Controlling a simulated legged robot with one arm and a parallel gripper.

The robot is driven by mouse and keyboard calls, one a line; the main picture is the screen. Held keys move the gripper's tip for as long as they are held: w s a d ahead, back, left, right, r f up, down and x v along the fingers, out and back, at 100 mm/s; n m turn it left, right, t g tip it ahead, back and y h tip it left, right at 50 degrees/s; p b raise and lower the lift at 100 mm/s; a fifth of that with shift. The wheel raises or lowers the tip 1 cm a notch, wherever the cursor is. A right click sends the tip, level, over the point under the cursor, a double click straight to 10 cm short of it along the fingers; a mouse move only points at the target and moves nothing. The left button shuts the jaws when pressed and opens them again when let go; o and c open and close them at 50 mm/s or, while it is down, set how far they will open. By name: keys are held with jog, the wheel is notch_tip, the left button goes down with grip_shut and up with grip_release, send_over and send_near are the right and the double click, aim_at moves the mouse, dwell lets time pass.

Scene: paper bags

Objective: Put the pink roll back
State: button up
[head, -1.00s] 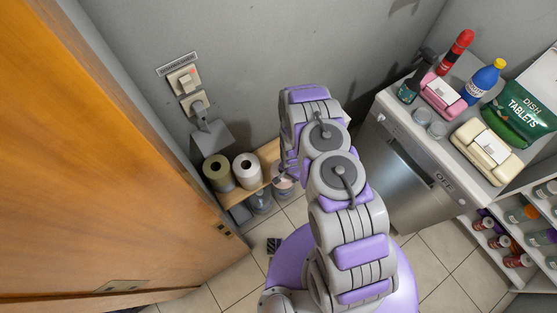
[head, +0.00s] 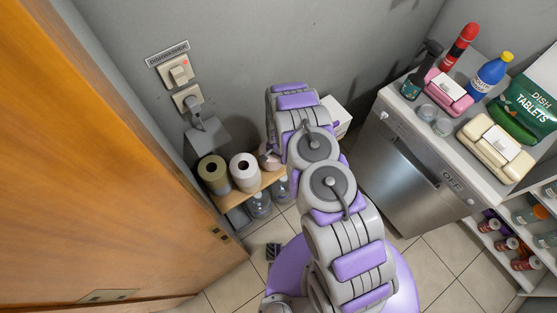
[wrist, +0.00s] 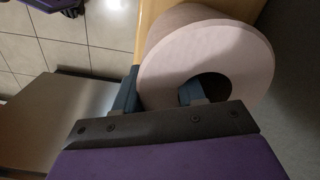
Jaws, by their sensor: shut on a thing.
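The pink roll (wrist: 205,40) fills the upper middle of the wrist view, its round end and dark hole facing the camera. My gripper (wrist: 158,92) is shut on its wall, with one finger in the hole and one outside. In the head view, the pink roll (head: 267,156) shows partly beside my arm, at the wooden shelf (head: 243,195) and right of the white roll (head: 244,172). My arm hides the gripper there. I cannot tell whether the pink roll touches the shelf.
An olive roll (head: 213,174) stands left of the white roll. Clear bottles (head: 260,204) stand below the shelf. A grey dustpan-like piece (head: 207,137) hangs on the wall behind. A wooden door (head: 110,180) is close on the left, a dishwasher (head: 415,175) on the right.

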jog(key=shift+w+a, duration=0.15)
jog(key=shift+w, duration=0.1)
notch_tip(320, 180, down, 4)
jog(key=shift+r+b, duration=0.15)
jog(key=shift+b, duration=0.25)
jog(key=shift+r, duration=0.1)
jog(key=o, duration=1.1)
